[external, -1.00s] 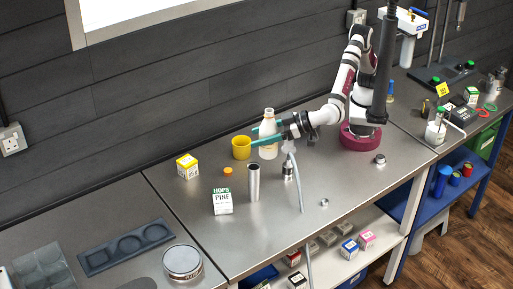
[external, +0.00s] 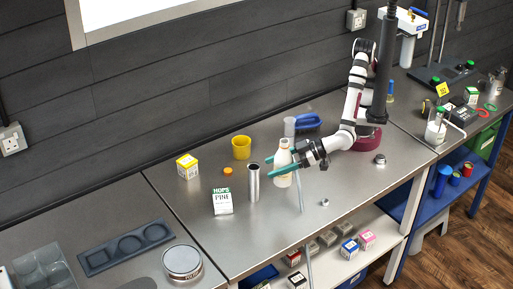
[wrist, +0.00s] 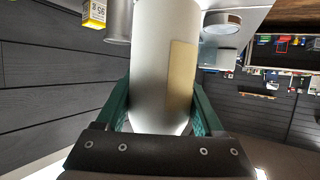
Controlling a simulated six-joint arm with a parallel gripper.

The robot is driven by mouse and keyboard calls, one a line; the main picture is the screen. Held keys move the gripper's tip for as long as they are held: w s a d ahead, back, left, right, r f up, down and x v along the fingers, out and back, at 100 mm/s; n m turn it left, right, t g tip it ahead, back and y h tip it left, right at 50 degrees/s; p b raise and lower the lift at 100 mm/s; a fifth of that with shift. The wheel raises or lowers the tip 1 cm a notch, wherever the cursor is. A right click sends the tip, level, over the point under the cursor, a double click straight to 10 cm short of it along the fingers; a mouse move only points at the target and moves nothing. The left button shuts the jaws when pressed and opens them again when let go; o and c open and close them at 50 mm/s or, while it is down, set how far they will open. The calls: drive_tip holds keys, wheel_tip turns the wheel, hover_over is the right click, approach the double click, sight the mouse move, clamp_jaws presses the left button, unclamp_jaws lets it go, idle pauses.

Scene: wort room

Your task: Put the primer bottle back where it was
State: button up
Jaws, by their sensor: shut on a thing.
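The primer bottle, a white bottle (external: 284,158), is between the two teal fingers of my gripper (external: 270,167), which is shut on it. It looks upright above the front middle part of the steel bench; whether its base touches the bench I cannot tell. In the wrist view the white bottle (wrist: 160,60), with a tan label, fills the space between the fingers (wrist: 160,105). No marked place for the bottle is visible.
A steel cylinder (external: 253,182) stands just left of the bottle, with the hops box (external: 222,202) farther left. A yellow cup (external: 241,147), orange cap (external: 228,170), yellow box (external: 187,166), grey cylinder (external: 289,127) and blue object (external: 308,122) stand behind. A small nut (external: 325,202) lies at right.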

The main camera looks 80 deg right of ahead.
wheel_tip(320, 180, down, 13)
drive_tip(key=shift+r, duration=0.1)
idle(0.3)
drive_tip(key=o, duration=1.6)
drive_tip(key=shift+c, duration=0.2)
drive_tip(key=v, duration=1.2)
